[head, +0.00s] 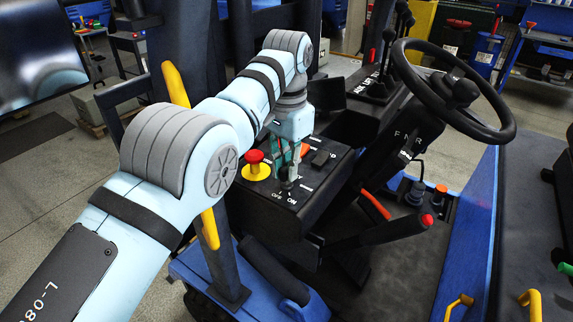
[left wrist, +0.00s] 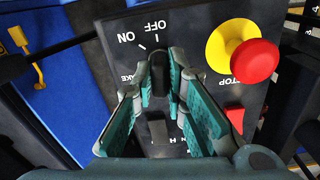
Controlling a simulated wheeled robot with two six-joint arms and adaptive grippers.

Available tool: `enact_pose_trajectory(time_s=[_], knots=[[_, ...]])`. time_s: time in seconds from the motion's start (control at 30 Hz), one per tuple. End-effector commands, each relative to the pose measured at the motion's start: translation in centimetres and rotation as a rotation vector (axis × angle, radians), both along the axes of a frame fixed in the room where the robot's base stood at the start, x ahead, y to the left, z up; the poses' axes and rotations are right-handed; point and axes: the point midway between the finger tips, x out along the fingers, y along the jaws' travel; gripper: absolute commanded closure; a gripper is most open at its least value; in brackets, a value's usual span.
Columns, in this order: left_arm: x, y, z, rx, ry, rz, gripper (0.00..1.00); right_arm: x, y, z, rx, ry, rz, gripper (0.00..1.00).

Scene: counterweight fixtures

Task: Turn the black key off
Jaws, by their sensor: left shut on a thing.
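The black key (head: 286,186) stands on the top of a black control panel (head: 262,204), beside its printed OFF and ON labels. In the left wrist view the key (left wrist: 158,72) is between my left fingertips, just below the ON and OFF marks. I cannot tell for certain which mark it points at. My left gripper (head: 287,171) reaches down from above and is shut on the key. Its teal finger pads (left wrist: 160,80) show on both sides of the key. My right gripper is not in view.
A red emergency stop button (head: 254,157) on a yellow base sits close to the left of my gripper. A red rocker switch (left wrist: 235,118) and a black one (left wrist: 158,130) are also near. The steering wheel (head: 408,82) and levers (head: 385,75) stand to the right and behind.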

Motion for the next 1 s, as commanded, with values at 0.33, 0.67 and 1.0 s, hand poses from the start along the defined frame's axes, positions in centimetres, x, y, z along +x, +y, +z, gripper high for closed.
enact_pose_trajectory(time_s=[0.33,0.67,1.0], knots=[[0.16,0.02,0.25,-0.001,-0.009,0.153,1.00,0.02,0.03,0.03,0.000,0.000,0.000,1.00],[0.19,0.01,0.29,-0.001,-0.009,0.181,1.00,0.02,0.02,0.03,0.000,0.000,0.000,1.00],[0.16,0.01,0.24,-0.002,-0.008,0.179,0.68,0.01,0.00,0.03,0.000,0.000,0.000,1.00]])
